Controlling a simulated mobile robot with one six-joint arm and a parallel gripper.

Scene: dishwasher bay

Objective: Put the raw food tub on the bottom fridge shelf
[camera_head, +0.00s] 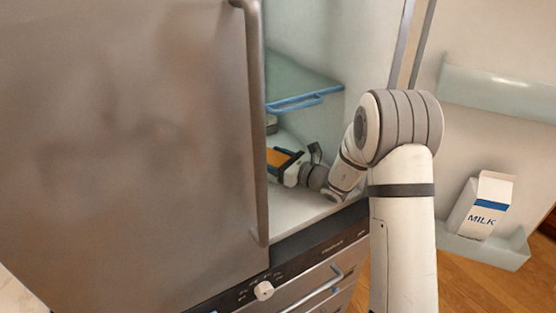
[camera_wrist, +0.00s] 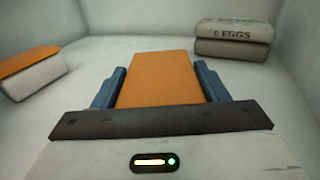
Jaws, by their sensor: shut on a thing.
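An orange-topped tub (camera_wrist: 160,80) lies between the two blue fingers of my gripper (camera_wrist: 160,88) in the wrist view, and the gripper is shut on it. In the head view the tub (camera_head: 280,158) and my gripper (camera_head: 290,165) are inside the fridge, low down, below the glass shelf (camera_head: 300,84) with its blue front edge. The pale fridge floor (camera_head: 300,208) is the bottom surface there. I cannot tell whether the tub touches it. The tub's sides are mostly hidden. No label shows on it.
A grey egg carton (camera_wrist: 234,40) stands at the back right in the wrist view. Another orange-topped white tub (camera_wrist: 30,72) is at the left. In the head view, a steel door (camera_head: 150,140) covers the left side, and the open fridge door (camera_head: 490,130) holds a milk carton (camera_head: 482,206).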

